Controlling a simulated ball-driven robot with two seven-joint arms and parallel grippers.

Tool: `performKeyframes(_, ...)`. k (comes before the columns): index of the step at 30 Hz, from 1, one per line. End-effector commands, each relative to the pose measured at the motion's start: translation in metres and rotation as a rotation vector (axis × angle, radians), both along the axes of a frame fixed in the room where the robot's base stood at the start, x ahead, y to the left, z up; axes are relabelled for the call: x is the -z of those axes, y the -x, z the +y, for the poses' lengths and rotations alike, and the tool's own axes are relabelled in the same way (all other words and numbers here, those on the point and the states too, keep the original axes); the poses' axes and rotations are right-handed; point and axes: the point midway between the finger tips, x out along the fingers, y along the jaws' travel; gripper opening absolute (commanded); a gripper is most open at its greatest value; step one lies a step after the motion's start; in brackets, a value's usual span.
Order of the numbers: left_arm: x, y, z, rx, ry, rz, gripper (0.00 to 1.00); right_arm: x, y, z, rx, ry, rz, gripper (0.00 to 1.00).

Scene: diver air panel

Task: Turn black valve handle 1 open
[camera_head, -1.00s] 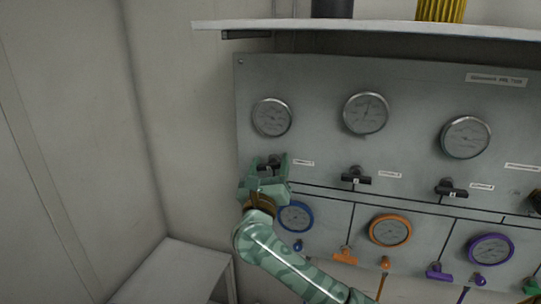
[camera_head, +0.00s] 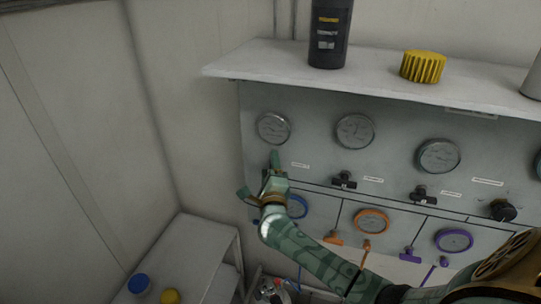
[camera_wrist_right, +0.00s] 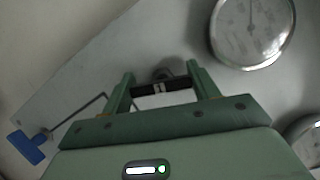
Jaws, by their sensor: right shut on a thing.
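Black valve handle 1 (camera_wrist_right: 166,88) sits on the upper left of the grey panel (camera_head: 320,160), below the left gauge (camera_head: 272,129). In the right wrist view it is a dark bar spanning the space between the two green fingers. My right gripper (camera_head: 262,176) is at this handle and shut on it, and it also shows in the right wrist view (camera_wrist_right: 163,88). In the head view the gripper hides most of the handle. My left gripper is not in view.
Other black handles (camera_head: 343,180) (camera_head: 424,195) lie to the right. A blue-rimmed gauge (camera_head: 294,206) and an orange one (camera_head: 371,221) sit below. A shelf (camera_head: 390,85) with a dark bottle (camera_head: 330,35) and yellow cap (camera_head: 423,67) overhangs the panel. A blue handle (camera_wrist_right: 27,146) shows in the wrist view.

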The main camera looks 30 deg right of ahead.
Motion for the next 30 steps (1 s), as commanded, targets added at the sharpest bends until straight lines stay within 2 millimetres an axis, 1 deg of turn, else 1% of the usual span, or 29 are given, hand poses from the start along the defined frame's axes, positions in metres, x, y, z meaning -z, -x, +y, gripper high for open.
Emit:
performKeyframes(1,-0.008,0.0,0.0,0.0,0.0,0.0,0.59,-0.003,0.0,0.001,-0.002,0.018,0.024,0.37)
performKeyframes(9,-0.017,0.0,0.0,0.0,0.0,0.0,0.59,0.001,0.0,0.001,-0.002,0.102,0.122,0.37)
performKeyframes(17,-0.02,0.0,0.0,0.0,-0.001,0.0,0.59,0.002,0.0,0.001,-0.002,0.134,0.159,0.37)
performKeyframes(28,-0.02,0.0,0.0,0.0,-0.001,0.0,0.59,0.003,0.0,0.001,-0.002,0.136,0.162,0.37)
performKeyframes(29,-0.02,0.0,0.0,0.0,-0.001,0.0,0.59,0.003,0.0,0.001,-0.002,0.136,0.162,0.63)
performKeyframes(30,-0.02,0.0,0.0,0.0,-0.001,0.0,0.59,0.003,0.0,0.001,-0.002,0.136,0.162,0.74)
